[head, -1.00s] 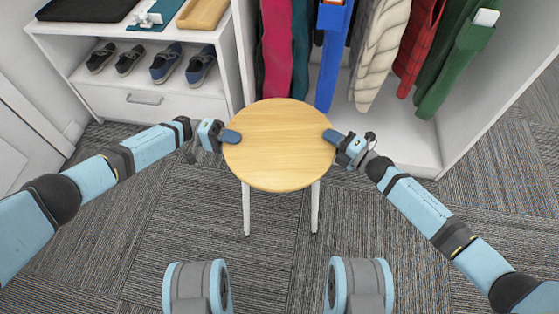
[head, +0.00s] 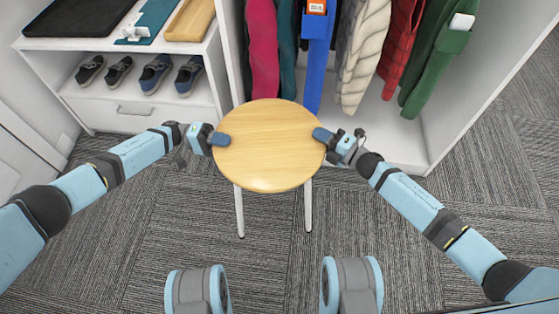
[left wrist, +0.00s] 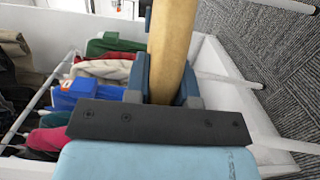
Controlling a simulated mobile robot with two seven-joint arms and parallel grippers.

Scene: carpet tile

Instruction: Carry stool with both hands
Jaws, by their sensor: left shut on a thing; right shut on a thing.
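The stool has a round light-wood seat (head: 268,145) and pale legs (head: 308,205); two legs show in the head view. My left gripper (head: 222,139) is shut on the left edge of the seat. My right gripper (head: 319,134) is shut on the right edge. In the left wrist view the seat's edge (left wrist: 172,45) stands between the fingers of my left gripper (left wrist: 163,85). The far legs are hidden under the seat in the head view.
An open white wardrobe (head: 425,130) with hanging clothes (head: 357,60) stands just beyond the stool. A white shelf unit (head: 205,95) with several shoes (head: 156,73) is at the left. Grey carpet (head: 275,250) is clear in front of the stool.

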